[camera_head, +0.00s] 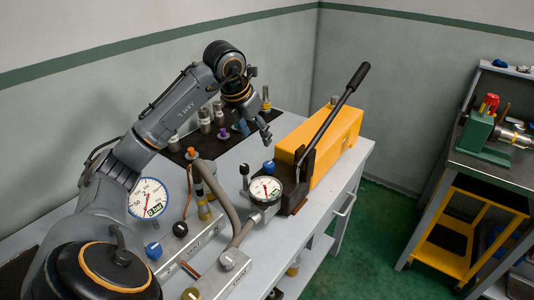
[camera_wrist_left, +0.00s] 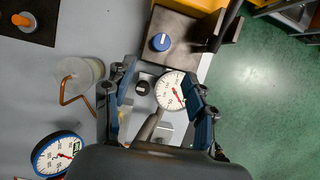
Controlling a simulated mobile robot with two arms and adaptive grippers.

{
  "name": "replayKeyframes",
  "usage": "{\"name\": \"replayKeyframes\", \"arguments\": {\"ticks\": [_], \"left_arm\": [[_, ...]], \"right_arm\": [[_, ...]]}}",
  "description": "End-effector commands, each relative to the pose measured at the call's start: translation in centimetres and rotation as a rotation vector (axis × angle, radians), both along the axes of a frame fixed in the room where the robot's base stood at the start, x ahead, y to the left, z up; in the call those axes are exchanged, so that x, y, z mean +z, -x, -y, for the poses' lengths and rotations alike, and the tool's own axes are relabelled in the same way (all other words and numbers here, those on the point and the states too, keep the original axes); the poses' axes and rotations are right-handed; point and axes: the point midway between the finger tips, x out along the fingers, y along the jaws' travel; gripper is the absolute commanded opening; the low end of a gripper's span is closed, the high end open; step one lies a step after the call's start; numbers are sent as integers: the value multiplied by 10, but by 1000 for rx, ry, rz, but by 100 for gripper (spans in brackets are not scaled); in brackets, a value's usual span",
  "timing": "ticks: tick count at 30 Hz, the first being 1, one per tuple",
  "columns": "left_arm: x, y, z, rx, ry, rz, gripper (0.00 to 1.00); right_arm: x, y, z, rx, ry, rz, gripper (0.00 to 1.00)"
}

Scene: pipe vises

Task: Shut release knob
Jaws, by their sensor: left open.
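A blue release knob (camera_head: 268,167) with a white mark sits on the dark block at the near end of the yellow hand pump (camera_head: 338,133). In the left wrist view the knob (camera_wrist_left: 160,42) is just beyond my fingertips. My left gripper (camera_head: 263,131) hangs above and behind the knob, apart from it. In the left wrist view this gripper (camera_wrist_left: 159,73) is open and empty, with a round gauge (camera_wrist_left: 170,90) and a small black knob (camera_wrist_left: 142,88) seen between its fingers. My right gripper is not in view.
The pump's long black lever (camera_head: 336,108) slants up to the right, close to my gripper. A gauge (camera_head: 265,189) stands before the pump. Metal fittings stand on a dark mat (camera_head: 183,152) behind. Another blue knob (camera_head: 153,250) is on a front manifold. A second bench (camera_head: 490,172) is right.

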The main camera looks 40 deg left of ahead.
Motion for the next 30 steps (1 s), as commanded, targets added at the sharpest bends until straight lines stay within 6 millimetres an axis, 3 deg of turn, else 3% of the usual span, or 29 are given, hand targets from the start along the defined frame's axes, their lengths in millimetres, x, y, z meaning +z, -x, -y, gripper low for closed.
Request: {"name": "replayKeyframes", "arguments": {"ticks": [9, 18, 24, 30], "left_arm": [[-49, -19, -1, -1, 5, -7, 56], [-103, -41, -3, 0, 4, -4, 56], [-121, -49, -5, 1, 1, -1, 56], [-126, -51, -5, -1, 0, 0, 56]], "right_arm": [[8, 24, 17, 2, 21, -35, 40], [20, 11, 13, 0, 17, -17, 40], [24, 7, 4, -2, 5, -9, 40], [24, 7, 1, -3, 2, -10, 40]]}}
